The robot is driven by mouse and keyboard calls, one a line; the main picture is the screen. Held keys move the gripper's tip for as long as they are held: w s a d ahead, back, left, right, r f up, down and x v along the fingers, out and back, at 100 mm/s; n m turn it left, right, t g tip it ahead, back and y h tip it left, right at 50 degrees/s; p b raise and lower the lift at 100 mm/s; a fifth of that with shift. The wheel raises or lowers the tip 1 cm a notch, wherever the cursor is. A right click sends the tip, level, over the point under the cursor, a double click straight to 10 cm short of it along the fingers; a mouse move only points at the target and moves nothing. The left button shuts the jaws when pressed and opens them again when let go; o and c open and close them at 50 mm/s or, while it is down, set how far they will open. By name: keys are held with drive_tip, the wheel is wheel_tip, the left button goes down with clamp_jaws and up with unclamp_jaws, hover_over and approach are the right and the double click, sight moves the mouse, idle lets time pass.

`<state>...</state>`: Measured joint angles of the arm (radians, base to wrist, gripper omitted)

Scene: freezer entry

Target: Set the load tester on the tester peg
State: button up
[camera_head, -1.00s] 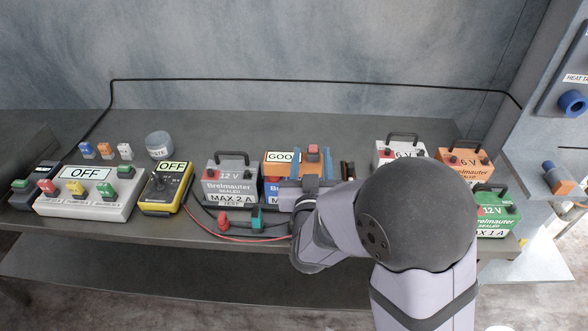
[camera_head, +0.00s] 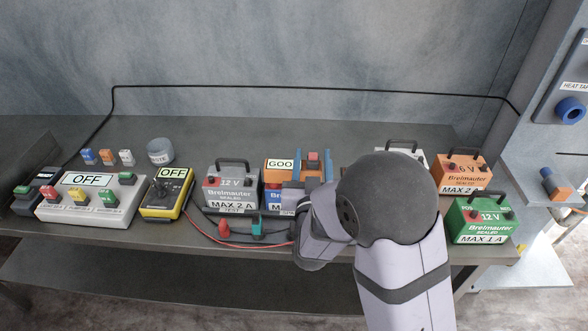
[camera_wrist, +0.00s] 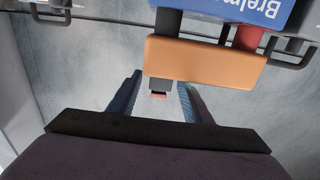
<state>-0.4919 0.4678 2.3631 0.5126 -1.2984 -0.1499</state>
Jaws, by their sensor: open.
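The load tester (camera_head: 279,169) is an orange box with a display reading "GOO", the rest cut off by my gripper. It stands at the blue battery (camera_head: 271,198). In the wrist view the tester's orange body (camera_wrist: 200,62) has a black and a red prong reaching the blue battery (camera_wrist: 232,10). My gripper (camera_head: 313,164) is open, its two blue fingers either side of a dark stub with a red end. In the wrist view my gripper (camera_wrist: 160,88) has this stub between its fingers, with gaps showing. I cannot make out the tester peg.
A grey 12 V battery (camera_head: 231,188) stands left of the blue one. Orange (camera_head: 461,175) and green (camera_head: 481,222) batteries stand right of my arm. A yellow meter (camera_head: 166,193) and a switch box (camera_head: 88,204) read OFF. Red and teal clamps (camera_head: 257,226) lie in front.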

drive_tip(key=shift+w+p, duration=0.8)
drive_tip(key=shift+w, duration=1.2)
drive_tip(key=shift+c, duration=0.6)
clamp_jaws()
drive_tip(key=shift+r, duration=0.2)
